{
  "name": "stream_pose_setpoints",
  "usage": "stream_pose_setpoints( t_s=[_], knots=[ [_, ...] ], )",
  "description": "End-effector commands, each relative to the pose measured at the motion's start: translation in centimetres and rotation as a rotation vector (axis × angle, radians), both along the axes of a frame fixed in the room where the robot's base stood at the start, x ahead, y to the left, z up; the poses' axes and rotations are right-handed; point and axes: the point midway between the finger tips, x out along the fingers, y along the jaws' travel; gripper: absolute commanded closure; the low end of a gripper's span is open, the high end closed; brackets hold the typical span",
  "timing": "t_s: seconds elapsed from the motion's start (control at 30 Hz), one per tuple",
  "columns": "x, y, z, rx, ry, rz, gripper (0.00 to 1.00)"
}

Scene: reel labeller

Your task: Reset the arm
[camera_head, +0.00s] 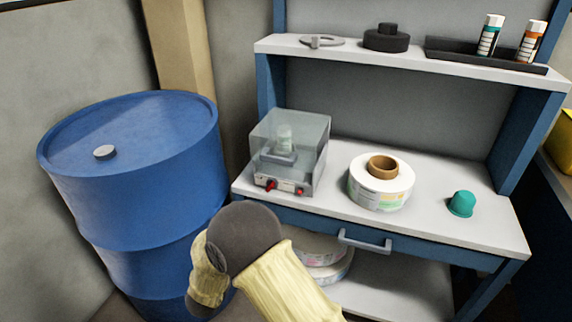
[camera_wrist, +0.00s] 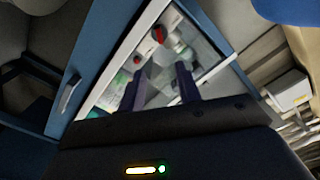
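My arm (camera_head: 262,258), with pale yellow covers and a dark round joint, rises in the lower middle of the head view in front of the bench. My gripper's fingers do not show clearly there. In the wrist view my gripper (camera_wrist: 160,88) has two dark fingers standing apart with nothing held between them. Beyond the fingers is a clear-covered machine with red knobs (camera_wrist: 158,34). In the head view this labeller (camera_head: 290,150) sits at the left of the bench top, with a small pale bottle under its cover.
A white label roll (camera_head: 381,186) and a green cap (camera_head: 461,204) stand on the bench (camera_head: 425,222). The drawer handle (camera_head: 364,243) juts out in front. A blue drum (camera_head: 140,190) stands at left. More rolls (camera_head: 330,268) lie below. The upper shelf (camera_head: 400,62) holds bottles.

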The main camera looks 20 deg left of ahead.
Motion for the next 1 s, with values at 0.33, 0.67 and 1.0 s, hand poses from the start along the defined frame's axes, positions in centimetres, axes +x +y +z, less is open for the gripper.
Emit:
stream_pose_setpoints(
  t_s=[0.33, 0.67, 1.0],
  knots=[
    [4.9, -3.3, 1.9, -0.016, 0.135, 0.08, 0.66],
    [8.5, -13.0, 4.1, -0.138, 0.445, 0.268, 0.66],
    [2.8, -26.6, 4.3, -0.318, 0.821, 0.403, 0.66]
  ],
)
